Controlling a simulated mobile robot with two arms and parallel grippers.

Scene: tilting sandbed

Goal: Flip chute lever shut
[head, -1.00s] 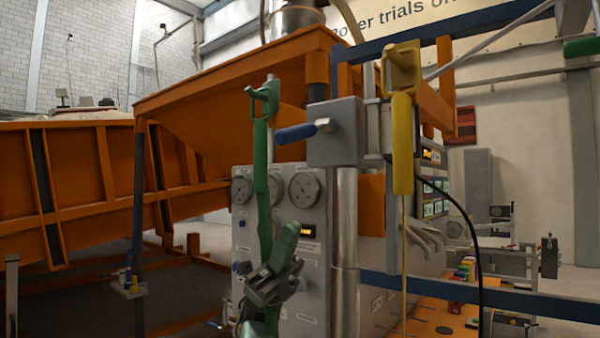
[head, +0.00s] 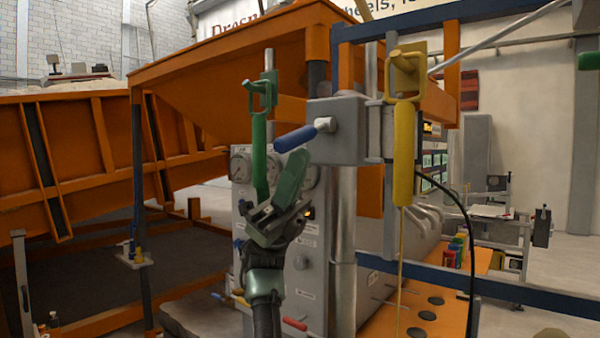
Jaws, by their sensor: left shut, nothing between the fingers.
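The chute lever (head: 295,138) has a blue grip and sticks out to the left, slightly downward, from a grey box (head: 347,130) under the orange chute (head: 215,75). My left gripper (head: 296,158), with green fingers, points up just below the blue grip. It looks shut and empty; I cannot tell whether it touches the grip. My right gripper is not in view.
A green pull handle (head: 259,150) hangs just left of my left gripper. A yellow pull handle (head: 403,150) hangs right of the box. Behind is a grey gauge panel (head: 310,265), partly hidden by my arm. A blue rail (head: 450,278) crosses at lower right.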

